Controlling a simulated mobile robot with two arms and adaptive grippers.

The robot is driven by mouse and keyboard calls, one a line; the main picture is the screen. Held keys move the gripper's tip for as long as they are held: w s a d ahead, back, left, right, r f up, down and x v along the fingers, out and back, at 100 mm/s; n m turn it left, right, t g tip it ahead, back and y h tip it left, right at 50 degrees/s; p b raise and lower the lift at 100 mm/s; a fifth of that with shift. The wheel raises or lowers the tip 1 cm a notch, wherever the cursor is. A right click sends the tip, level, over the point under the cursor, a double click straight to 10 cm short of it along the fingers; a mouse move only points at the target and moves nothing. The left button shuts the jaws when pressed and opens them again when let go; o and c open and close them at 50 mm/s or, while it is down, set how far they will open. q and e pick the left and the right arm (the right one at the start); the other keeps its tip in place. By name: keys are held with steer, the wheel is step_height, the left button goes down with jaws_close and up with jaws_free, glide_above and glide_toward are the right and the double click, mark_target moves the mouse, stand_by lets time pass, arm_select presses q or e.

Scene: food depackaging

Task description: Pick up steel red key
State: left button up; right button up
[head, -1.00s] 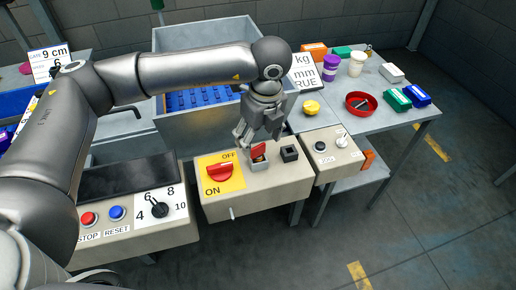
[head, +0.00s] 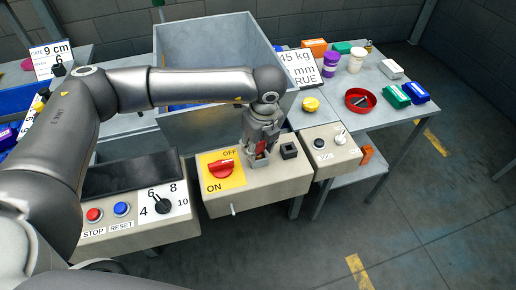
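A small red piece (head: 260,146), which looks like the red key, shows at a small grey holder (head: 258,162) on the beige control box (head: 290,183). My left gripper (head: 260,150) points down right over it, with its fingers around or just beside the red piece. The fingers hide part of the red piece, and I cannot tell whether they are closed on it. My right gripper is not in view.
A red ON/OFF switch (head: 221,169) on a yellow plate is left of the holder, and a black square block (head: 289,151) is right of it. A large grey bin (head: 195,38) stands behind. A red bowl (head: 360,100) sits on the right table.

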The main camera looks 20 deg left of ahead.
arm_select(q)
steer(key=c, duration=0.3)
